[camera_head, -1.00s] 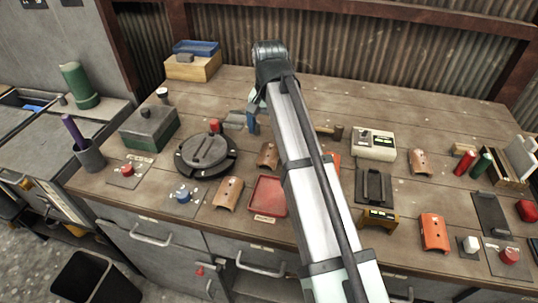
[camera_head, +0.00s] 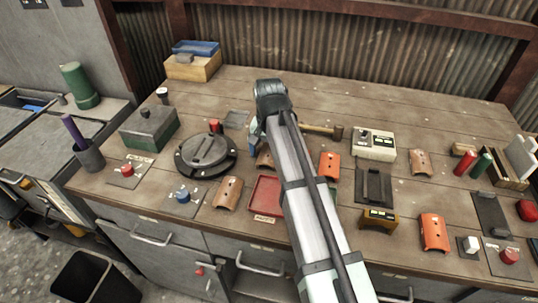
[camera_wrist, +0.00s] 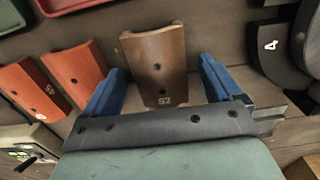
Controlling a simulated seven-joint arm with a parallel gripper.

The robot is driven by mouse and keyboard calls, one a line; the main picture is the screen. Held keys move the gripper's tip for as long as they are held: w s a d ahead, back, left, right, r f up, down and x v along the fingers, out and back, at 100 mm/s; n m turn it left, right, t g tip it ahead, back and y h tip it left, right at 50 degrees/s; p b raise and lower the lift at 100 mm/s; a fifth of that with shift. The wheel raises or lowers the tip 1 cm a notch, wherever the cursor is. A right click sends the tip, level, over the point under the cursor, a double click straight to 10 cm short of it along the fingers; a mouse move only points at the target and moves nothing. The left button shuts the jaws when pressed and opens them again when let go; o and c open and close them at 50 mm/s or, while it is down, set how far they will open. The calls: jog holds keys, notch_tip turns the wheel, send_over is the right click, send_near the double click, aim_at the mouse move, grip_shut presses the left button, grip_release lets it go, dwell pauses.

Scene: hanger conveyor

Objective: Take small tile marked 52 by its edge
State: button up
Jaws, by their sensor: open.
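The small brown tile marked 52 (camera_wrist: 157,75) is a curved piece with two dark holes, lying on the wooden bench. In the wrist view its number faces my gripper. In the head view only part of this tile (camera_head: 264,160) shows, beside my arm. My gripper (camera_wrist: 162,64) is open, with one blue finger on each side of the tile and visible gaps between. I cannot tell whether the fingertips are down at the tile's height. In the head view my arm hides most of the gripper; a bit of blue finger shows.
Two orange tiles (camera_wrist: 75,68) lie left of the tile in the wrist view. The red tray (camera_head: 266,196) lies nearby in the head view, and a hammer (camera_head: 325,131) lies behind.

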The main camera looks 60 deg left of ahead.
jog(key=shift+c, duration=0.3)
jog(key=c, duration=1.1)
jog(key=shift+c, duration=0.2)
